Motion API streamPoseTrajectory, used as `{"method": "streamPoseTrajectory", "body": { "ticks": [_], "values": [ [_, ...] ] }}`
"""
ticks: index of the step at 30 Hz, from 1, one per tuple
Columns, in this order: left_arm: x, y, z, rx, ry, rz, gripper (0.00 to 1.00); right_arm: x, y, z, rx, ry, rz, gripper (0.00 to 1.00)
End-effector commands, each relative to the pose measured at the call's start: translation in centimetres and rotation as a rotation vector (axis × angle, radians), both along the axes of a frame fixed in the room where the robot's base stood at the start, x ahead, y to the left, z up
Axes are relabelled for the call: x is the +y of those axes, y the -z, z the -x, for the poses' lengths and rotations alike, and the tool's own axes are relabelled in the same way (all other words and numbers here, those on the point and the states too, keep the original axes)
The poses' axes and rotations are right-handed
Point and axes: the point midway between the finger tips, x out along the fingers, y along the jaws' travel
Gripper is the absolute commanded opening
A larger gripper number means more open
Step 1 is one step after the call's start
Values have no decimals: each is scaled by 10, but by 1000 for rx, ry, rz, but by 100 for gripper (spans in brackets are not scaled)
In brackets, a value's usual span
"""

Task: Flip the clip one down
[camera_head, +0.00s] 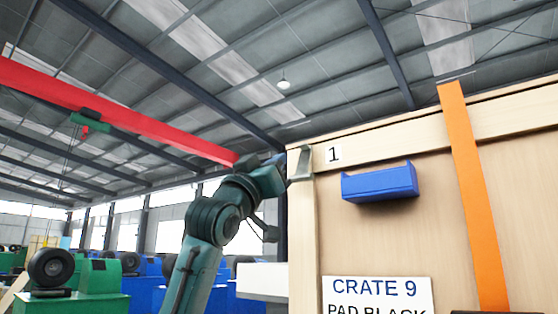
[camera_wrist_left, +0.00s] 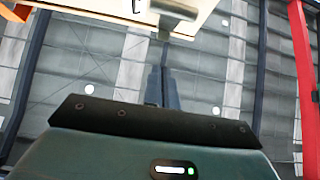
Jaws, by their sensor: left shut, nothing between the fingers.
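The clip (camera_head: 304,162) is a grey metal piece at the upper left corner of the wooden crate, beside a white label marked 1 (camera_head: 333,154). It also shows at the top of the wrist view (camera_wrist_left: 174,8), partly cut off by the frame edge. My left gripper (camera_head: 284,165) is just left of the clip in the head view. In the wrist view its dark fingers (camera_wrist_left: 161,85) are together with nothing between them, and their tips point toward the clip. Whether they touch it I cannot tell. My right gripper is not in view.
The large crate (camera_head: 390,240) fills the right side, with a blue bin (camera_head: 380,184), an orange strap (camera_head: 472,190) and a CRATE 9 sign (camera_head: 376,295) on its face. Green and blue boxes with tyres (camera_head: 51,267) stand far behind at left.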

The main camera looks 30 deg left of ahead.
Motion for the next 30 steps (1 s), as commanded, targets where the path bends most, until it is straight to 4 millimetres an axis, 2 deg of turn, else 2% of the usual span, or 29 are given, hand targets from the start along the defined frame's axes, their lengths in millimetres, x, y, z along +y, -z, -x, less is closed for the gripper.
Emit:
{"method": "streamPoseTrajectory", "body": {
  "ticks": [1,9,16,30],
  "values": [
    [1,19,9,1,-3,-2,0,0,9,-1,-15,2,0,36],
    [5,53,46,0,-2,-1,0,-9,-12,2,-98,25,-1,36],
    [6,63,58,0,-1,0,0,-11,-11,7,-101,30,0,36],
    [5,63,58,0,-1,0,0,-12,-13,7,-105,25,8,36]
  ]
}}
